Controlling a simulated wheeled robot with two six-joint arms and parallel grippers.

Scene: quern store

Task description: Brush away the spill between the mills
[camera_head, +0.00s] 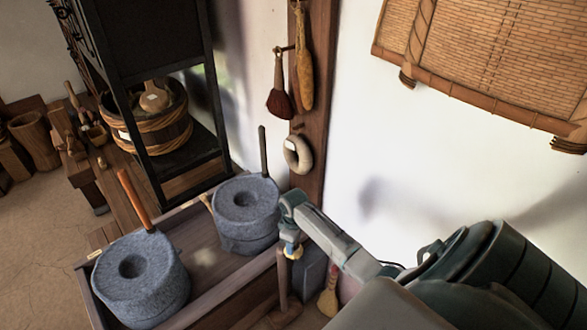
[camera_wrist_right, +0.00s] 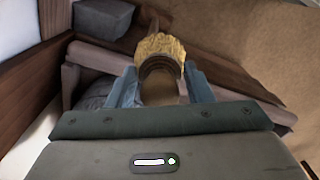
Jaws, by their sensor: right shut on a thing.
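Two grey stone mills stand on a wooden bench (camera_head: 235,290): the near mill (camera_head: 140,283) at left with an orange-brown handle, and the far mill (camera_head: 246,212) with a dark upright handle. My right gripper (camera_head: 290,245) is just right of the far mill. In the right wrist view its fingers (camera_wrist_right: 161,90) are shut on a brush (camera_wrist_right: 158,48) with yellow bristles and a dark band, bristles pointing away from the wrist. In the head view only a small yellow bit shows below the fingers. My left gripper is not in view.
A wooden mallet-like tool (camera_head: 283,290) and a small broom (camera_head: 328,302) stand right of the bench. A dark brush (camera_head: 279,103) and a stone ring (camera_head: 298,154) hang on the post. A black rack (camera_head: 165,75) holding a wooden tub (camera_head: 165,135) stands behind.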

